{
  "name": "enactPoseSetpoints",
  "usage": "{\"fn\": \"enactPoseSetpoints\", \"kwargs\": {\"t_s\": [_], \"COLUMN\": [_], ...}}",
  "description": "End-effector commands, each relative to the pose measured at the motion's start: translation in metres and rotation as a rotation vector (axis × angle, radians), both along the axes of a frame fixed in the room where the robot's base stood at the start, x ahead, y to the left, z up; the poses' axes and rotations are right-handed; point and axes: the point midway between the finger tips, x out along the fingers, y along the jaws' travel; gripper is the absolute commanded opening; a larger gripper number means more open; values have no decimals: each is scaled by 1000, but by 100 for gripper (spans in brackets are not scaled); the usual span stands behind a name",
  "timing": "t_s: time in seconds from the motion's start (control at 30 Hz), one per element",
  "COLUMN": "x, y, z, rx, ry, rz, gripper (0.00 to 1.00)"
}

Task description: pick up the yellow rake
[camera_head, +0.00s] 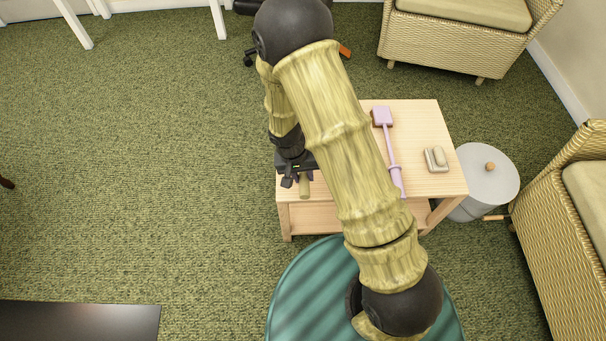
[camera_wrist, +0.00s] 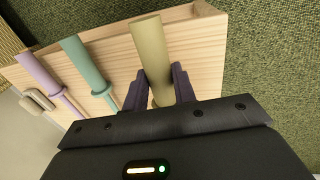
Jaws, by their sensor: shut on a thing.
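The yellow rake shows only as a thick olive-yellow handle (camera_wrist: 150,48), which lies between the two dark fingers of my gripper (camera_wrist: 158,88) in the wrist view. My gripper is shut on this handle. In the head view, my gripper (camera_head: 299,177) is at the left edge of the wooden table, and the handle end of the yellow rake (camera_head: 305,188) sticks out below it. The rake's head is hidden by my gripper and arm. I cannot tell whether the rake touches the tabletop.
The light wooden table (camera_head: 421,125) also holds a purple tool (camera_head: 390,140), a small beige-grey object (camera_head: 436,160) and a teal-handled tool (camera_wrist: 84,62). A grey lidded bin (camera_head: 487,182) stands right of it. Wicker seats (camera_head: 440,38) stand behind and right. Carpet at left is clear.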

Motion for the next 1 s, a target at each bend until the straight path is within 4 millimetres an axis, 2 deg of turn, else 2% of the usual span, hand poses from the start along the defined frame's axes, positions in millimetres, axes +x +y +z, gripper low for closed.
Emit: {"fn": "enactPoseSetpoints", "kwargs": {"t_s": [0.03,0.1,0.3,1.0], "x": [1,1,0,2], "y": [0,0,0,-3], "z": [17,31,58,61], "rx": [2,2,1,0], "ry": [-3,-3,-1,0], "rz": [0,-1,-1,-1], "gripper": [4,4,4,4]}}
